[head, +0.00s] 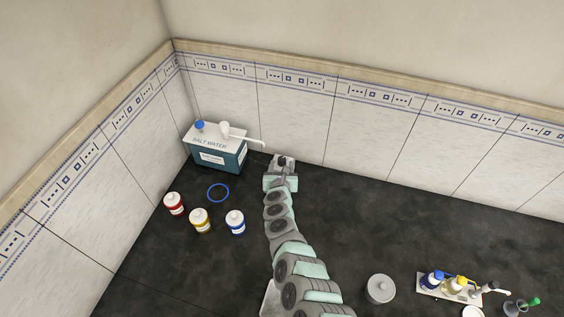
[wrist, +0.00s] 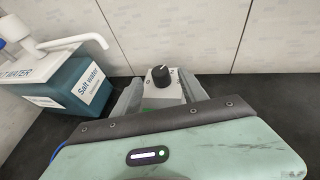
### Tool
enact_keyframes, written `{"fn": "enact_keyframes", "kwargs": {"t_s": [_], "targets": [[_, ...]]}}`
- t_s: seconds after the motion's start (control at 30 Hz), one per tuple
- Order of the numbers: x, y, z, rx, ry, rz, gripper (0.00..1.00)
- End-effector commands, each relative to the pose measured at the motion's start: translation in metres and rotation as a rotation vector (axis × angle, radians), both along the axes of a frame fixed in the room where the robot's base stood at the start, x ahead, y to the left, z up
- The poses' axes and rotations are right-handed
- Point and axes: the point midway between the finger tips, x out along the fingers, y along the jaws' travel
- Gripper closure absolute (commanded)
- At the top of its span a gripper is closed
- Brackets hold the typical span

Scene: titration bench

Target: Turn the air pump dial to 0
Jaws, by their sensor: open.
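The air pump is a small light-grey box (wrist: 163,94) with a black dial (wrist: 160,76) on its sloped top, seen in the wrist view. The dial's pointer and markings are too small to read. My gripper (wrist: 162,86) is open, with one grey finger on each side of the pump in that view. I cannot tell whether the fingers touch it. In the head view my gripper (head: 282,169) is at the back of the bench near the tiled wall, and the pump is mostly hidden by my arm there.
A teal salt water box (head: 215,156) with a white spout stands just left of my gripper. A grey lidded pot (head: 380,288) and a bottle tray (head: 430,290) are front right. The back right is clear.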

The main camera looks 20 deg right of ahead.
Motion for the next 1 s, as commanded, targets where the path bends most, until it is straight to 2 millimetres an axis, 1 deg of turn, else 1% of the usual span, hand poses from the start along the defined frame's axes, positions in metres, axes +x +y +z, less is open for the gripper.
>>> {"fn": "enact_keyframes", "kwargs": {"t_s": [0.03,0.1,0.27,0.33,0.5,0.73,1.0], "targets": [[0.006,-0.001,-0.005,-0.008,0.001,0.007,0.5],[0.011,-0.003,-0.01,-0.007,0.003,0.008,0.5],[0.027,-0.01,-0.011,-0.007,-0.004,0.003,0.5],[0.031,-0.011,-0.018,-0.007,0.001,0.006,0.5],[0.041,-0.016,-0.021,-0.004,0.002,0.005,0.5],[0.046,-0.018,-0.021,0.0,0.0,0.002,0.5],[0.047,-0.019,-0.02,0.0,-0.001,0.001,0.5]]}}
